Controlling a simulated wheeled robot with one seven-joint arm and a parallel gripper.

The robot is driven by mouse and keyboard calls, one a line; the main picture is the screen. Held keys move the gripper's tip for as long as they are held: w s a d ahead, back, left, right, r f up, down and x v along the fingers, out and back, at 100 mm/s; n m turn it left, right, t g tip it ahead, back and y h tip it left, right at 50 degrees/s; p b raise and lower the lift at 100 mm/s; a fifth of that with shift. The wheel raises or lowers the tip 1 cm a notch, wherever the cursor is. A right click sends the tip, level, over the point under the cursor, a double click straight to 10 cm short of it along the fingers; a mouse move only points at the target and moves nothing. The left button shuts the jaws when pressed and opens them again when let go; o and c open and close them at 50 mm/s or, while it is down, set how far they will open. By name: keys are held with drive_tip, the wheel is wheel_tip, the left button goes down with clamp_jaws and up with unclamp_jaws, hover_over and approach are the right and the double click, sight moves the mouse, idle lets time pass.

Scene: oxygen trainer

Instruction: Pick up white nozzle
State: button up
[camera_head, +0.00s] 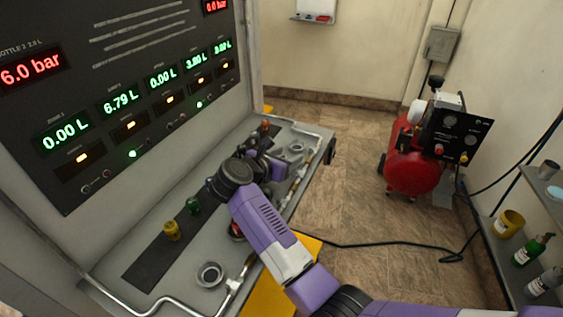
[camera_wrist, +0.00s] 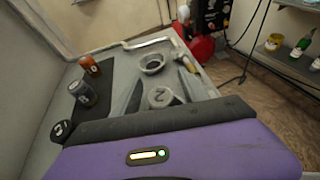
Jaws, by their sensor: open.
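In the wrist view, a pale grey-white cylinder with a dark mark on its top, which looks like the white nozzle (camera_wrist: 160,98), stands on the grey bench. My gripper (camera_wrist: 161,85) is open, with one finger on each side of this cylinder in the picture. I cannot tell whether the fingers touch it or how high they are above it. In the head view, my gripper (camera_head: 268,167) is over the bench's far part, and my wrist hides the cylinder.
An orange-red nozzle (camera_wrist: 91,66), a dark grey one (camera_wrist: 83,94) and a black one (camera_wrist: 62,130) stand along the left. Yellow (camera_head: 171,231) and green (camera_head: 193,206) nozzles stand nearer. A ring socket (camera_wrist: 153,62) lies beyond the fingers. The display panel (camera_head: 120,90) rises left.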

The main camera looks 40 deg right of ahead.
clamp_jaws()
idle(0.3)
